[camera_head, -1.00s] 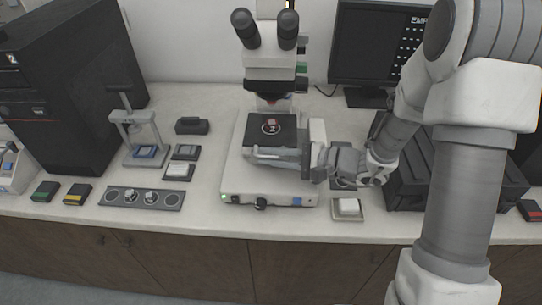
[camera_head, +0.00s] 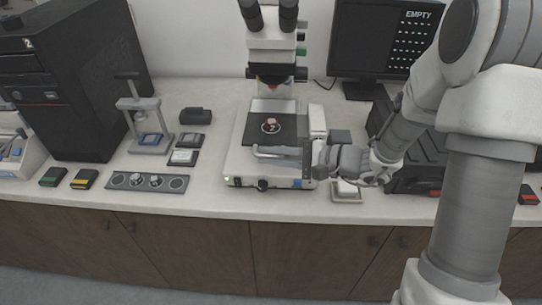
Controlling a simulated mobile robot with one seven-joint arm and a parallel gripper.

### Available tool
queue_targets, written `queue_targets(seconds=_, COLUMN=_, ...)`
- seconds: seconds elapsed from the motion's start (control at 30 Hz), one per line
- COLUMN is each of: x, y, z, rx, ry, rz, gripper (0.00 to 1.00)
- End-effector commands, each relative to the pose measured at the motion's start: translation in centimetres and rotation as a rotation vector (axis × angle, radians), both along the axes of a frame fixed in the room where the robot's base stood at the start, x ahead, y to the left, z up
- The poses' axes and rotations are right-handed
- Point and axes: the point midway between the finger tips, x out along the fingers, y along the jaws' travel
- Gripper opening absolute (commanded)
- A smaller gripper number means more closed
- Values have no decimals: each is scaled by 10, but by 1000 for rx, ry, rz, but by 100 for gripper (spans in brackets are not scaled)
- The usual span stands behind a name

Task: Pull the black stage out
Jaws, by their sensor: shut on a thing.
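The black stage (camera_head: 262,134) is a flat dark plate on the white microscope base (camera_head: 238,168), below the objective. A small reddish piece (camera_head: 271,122) sits on it inside a white ring marked 2. The stage lies forward of the objective, and a pale grey strip (camera_head: 273,105) shows behind its back edge. My gripper (camera_head: 285,152) reaches in from the right at the stage's front edge. It is shut on the pale bar-like handle (camera_head: 262,150) there; the fingers partly hide it.
The microscope head (camera_head: 272,43) stands behind the stage. A knob panel (camera_head: 147,182) and a hand press (camera_head: 148,135) stand to the left. The counter's front strip is clear.

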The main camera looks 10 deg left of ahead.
Motion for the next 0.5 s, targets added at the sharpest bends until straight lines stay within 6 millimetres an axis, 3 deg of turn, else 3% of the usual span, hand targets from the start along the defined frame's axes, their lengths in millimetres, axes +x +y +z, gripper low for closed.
queue_targets(seconds=0.4, x=-2, y=1, z=-2, rx=-4, ry=3, rz=6, gripper=0)
queue_targets(seconds=0.43, x=-2, y=1, z=-2, rx=-4, ry=3, rz=6, gripper=21)
queue_targets(seconds=0.5, x=-2, y=1, z=-2, rx=-3, ry=2, rz=6, gripper=33)
